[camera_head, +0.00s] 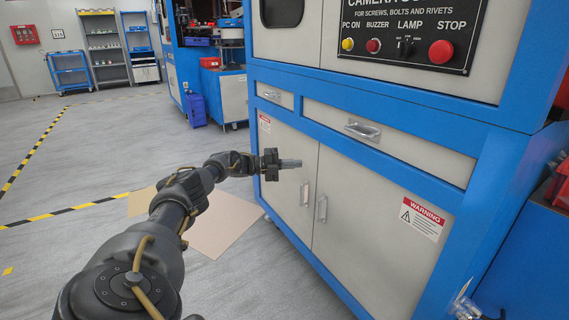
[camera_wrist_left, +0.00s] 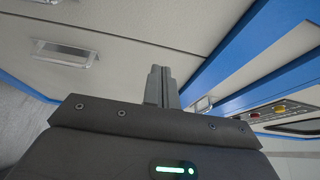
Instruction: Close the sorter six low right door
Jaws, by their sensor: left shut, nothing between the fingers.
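The low right door (camera_head: 372,218) of the blue-framed sorter is a cream panel with a red and white warning label (camera_head: 422,218) and an upright metal handle (camera_head: 321,208) near its left edge. It looks flush or nearly flush with the frame; a small gap cannot be ruled out. The low left door (camera_head: 285,172) beside it also looks shut. My left gripper (camera_head: 291,163) is shut and empty, in front of the left door's upper part, left of the right door. Its fingers (camera_wrist_left: 161,86) are together in the wrist view.
Above the doors are drawers with a metal handle (camera_head: 362,130) and a control panel (camera_head: 410,35) with buttons. A flat tan sheet (camera_head: 222,222) lies on the floor left of the sorter. The grey floor to the left is mostly open. Another blue machine stands behind.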

